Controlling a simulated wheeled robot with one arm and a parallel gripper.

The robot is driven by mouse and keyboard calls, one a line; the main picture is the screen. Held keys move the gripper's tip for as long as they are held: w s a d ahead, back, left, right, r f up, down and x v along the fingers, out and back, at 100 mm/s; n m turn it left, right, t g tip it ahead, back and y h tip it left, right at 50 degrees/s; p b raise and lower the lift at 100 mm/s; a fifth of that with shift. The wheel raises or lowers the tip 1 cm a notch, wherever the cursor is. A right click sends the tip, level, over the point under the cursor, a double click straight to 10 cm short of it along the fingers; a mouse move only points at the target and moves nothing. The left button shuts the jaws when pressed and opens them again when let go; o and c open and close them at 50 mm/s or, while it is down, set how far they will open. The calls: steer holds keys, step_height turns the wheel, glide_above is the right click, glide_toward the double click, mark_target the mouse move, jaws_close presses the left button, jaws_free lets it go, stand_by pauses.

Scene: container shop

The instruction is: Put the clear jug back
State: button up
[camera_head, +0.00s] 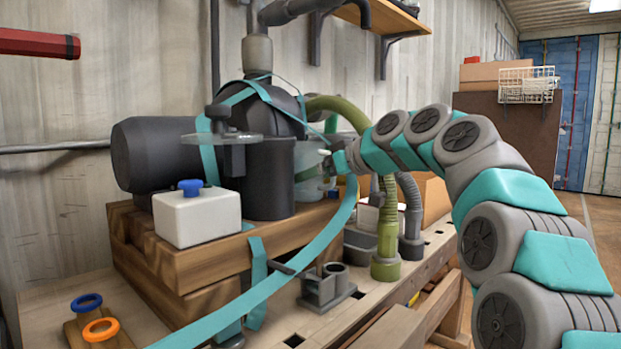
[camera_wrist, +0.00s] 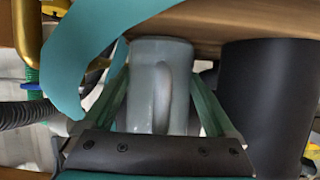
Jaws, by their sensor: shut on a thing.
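The clear jug (camera_head: 307,172) is a see-through vessel beside the dark cylinder (camera_head: 268,178) on the wooden block. It is partly hidden by my gripper and the teal strap in the head view. In the wrist view the jug (camera_wrist: 150,85) fills the middle, its handle facing my palm. My gripper (camera_head: 330,168) reaches in from the right and is shut on the jug, with one finger on each side in the wrist view (camera_wrist: 162,88). I cannot tell whether the jug's base touches the wood.
A teal strap (camera_head: 312,248) runs diagonally in front of the wooden block (camera_head: 180,262). A green hose (camera_head: 387,225) and a grey hose (camera_head: 411,205) stand close by my arm. A white box with a blue knob (camera_head: 197,215) sits left. A grey holder (camera_head: 325,288) stands on the bench.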

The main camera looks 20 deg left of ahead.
steer(key=shift+f, duration=0.15)
steer(key=o, duration=1.2)
steer(key=shift+o, duration=0.2)
steer(key=v, duration=1.2)
steer(key=shift+b, duration=0.45)
